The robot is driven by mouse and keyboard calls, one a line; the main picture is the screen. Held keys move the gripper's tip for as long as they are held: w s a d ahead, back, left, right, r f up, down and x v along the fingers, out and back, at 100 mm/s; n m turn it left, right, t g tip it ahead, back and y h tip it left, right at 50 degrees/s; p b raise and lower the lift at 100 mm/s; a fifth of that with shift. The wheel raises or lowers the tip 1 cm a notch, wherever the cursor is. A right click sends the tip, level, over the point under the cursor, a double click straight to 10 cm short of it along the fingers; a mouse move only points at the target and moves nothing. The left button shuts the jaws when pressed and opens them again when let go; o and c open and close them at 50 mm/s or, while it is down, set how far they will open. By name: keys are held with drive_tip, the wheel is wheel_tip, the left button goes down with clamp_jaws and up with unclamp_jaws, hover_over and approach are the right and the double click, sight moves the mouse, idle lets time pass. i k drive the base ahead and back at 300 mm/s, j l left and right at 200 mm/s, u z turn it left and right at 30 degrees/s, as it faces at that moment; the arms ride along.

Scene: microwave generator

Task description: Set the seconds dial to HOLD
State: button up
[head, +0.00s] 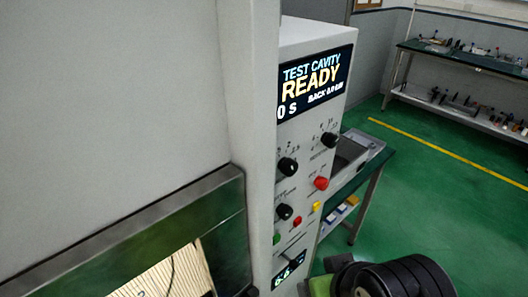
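The grey generator panel (309,185) stands at the centre of the head view, seen at a steep angle. It carries black dials: an upper left one (287,167), an upper right one (330,139) and a lower left one (284,211). Their printed labels are too small to read surely, so I cannot tell which is the seconds dial or whether one points at HOLD. The screen (315,83) reads "TEST CAVITY READY", with "0 S" and "BACK 0.0" below. My gripper's fingertips do not show; a dark rounded part at the bottom right seems to be my arm.
Near the dials are a red button (321,183), a yellow button (316,207) and a green button (276,238). A large grey housing with a framed window (180,250) fills the left. A green-topped bench (370,170) stands behind the panel. Green floor is open at right.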

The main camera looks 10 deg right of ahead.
sight(329, 140)
drive_tip(key=l+u, duration=0.25)
drive_tip(key=u, duration=0.25)
drive_tip(key=k+l+u, duration=0.15)
drive_tip(key=u, duration=0.3)
